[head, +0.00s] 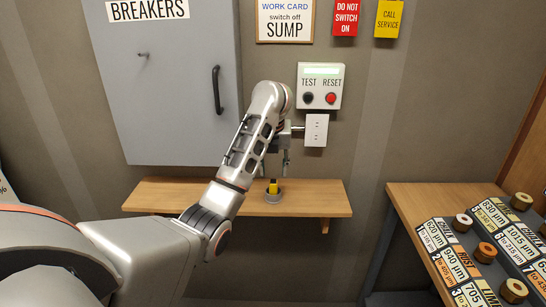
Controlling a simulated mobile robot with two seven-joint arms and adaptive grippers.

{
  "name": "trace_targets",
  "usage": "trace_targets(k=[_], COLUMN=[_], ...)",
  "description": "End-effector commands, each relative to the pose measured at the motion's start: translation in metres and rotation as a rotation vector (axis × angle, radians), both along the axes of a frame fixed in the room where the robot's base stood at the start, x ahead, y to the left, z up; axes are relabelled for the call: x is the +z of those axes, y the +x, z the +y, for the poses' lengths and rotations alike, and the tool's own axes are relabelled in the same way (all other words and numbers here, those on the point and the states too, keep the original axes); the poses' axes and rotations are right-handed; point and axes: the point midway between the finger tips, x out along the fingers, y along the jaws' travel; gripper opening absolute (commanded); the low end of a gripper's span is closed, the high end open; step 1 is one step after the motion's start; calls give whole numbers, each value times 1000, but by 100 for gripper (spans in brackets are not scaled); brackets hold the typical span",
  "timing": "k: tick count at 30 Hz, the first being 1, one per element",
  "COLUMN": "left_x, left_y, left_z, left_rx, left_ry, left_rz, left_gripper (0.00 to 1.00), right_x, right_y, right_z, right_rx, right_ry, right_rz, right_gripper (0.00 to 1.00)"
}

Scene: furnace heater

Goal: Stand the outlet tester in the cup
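The outlet tester (273,188) is a small yellow piece with a dark top. It stands roughly upright in the small grey cup (274,198), its lower end hidden by the rim. The cup is on the wooden shelf (180,197), right of the shelf's middle. My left gripper (275,169) points down just above the tester. Its fingers look spread apart with nothing between them, though my arm hides part of them. My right gripper is not in view.
A white outlet (315,130) is on the wall below a TEST/RESET box (320,86), close to my gripper. A grey breaker cabinet (165,80) hangs at left. A table (410,205) with labelled cards and several round knobs is at right. The shelf's left part is clear.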

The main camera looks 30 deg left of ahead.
Motion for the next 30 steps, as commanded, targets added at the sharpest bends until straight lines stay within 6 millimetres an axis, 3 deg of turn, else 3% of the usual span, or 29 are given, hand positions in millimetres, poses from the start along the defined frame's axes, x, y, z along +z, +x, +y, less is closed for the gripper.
trace_targets(k=[9, 18, 22, 30], left_x=[26, 32, 49, 55], left_y=[-2, -10, -13, -15], left_z=[-2, -4, -7, -9], left_rx=[-6, 1, 1, 0], left_ry=[8, 2, 1, 0], left_rz=[-12, 6, 3, 5], left_gripper=[38, 38, 38, 38], right_x=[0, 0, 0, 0], right_y=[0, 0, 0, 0], right_z=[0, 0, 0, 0], right_rx=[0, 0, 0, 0], right_ry=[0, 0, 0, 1], right_rz=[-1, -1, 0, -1], right_gripper=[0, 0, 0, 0])
